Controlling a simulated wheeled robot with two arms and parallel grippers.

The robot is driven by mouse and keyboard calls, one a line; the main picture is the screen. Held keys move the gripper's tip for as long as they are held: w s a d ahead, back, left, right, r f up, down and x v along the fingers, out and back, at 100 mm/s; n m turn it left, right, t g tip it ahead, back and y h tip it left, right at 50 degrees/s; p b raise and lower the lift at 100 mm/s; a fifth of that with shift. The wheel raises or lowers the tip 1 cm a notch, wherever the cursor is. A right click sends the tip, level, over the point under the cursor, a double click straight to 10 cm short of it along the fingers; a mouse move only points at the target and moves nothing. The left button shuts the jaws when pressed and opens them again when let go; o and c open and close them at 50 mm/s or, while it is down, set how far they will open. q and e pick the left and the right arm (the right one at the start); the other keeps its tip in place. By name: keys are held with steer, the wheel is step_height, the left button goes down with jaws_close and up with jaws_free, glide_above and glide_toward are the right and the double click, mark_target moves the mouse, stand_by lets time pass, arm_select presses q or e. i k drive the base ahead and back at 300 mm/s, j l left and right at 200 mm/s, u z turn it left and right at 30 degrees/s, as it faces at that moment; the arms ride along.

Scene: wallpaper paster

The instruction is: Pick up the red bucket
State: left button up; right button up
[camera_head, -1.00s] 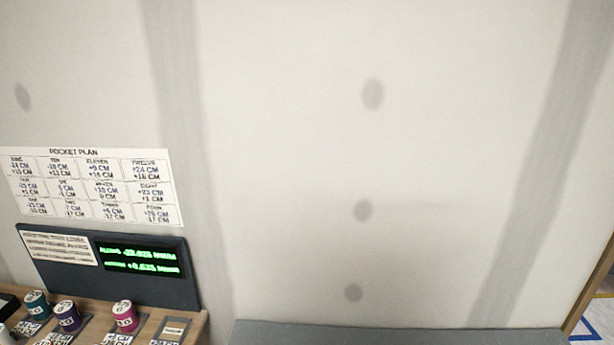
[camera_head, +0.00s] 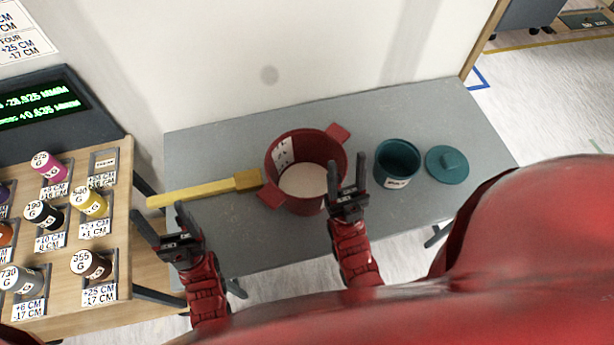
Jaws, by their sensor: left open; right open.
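The red bucket (camera_head: 325,150) stands upright on the grey table (camera_head: 225,137). It has a tab handle at the upper right and another at the lower left, a white label inside, and pale contents. My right gripper (camera_head: 346,178) is open and empty, and overlaps the bucket's lower right rim in the picture; I cannot tell whether it touches. My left gripper (camera_head: 158,225) is open and empty, left of and below the bucket, near the table's left front corner, apart from the bucket.
A yellow brush (camera_head: 205,188) lies left of the bucket, its head close to the lower left handle. A teal pot (camera_head: 397,163) and its teal lid (camera_head: 447,164) are to the right. A wooden table (camera_head: 122,210) with labelled weights is at the left. A white wall (camera_head: 250,50) stands behind.

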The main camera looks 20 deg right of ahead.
mark_target(295, 163)
steer(key=l+z, duration=0.1)
steer(key=z, duration=0.25)
steer(key=l+z, duration=0.1)
steer(key=z, duration=0.25)
steer(key=k+l+z, duration=0.1)
steer(key=z, duration=0.25)
steer(key=u, duration=0.8)
steer(key=j+z, duration=0.1)
steer(key=j, duration=0.4)
steer(key=k+j+z, duration=0.15)
steer(key=j, duration=0.3)
steer(key=k+j+z, duration=0.1)
steer(key=j, duration=0.4)
steer(key=k+j+z, duration=0.15)
steer(key=j, duration=0.3)
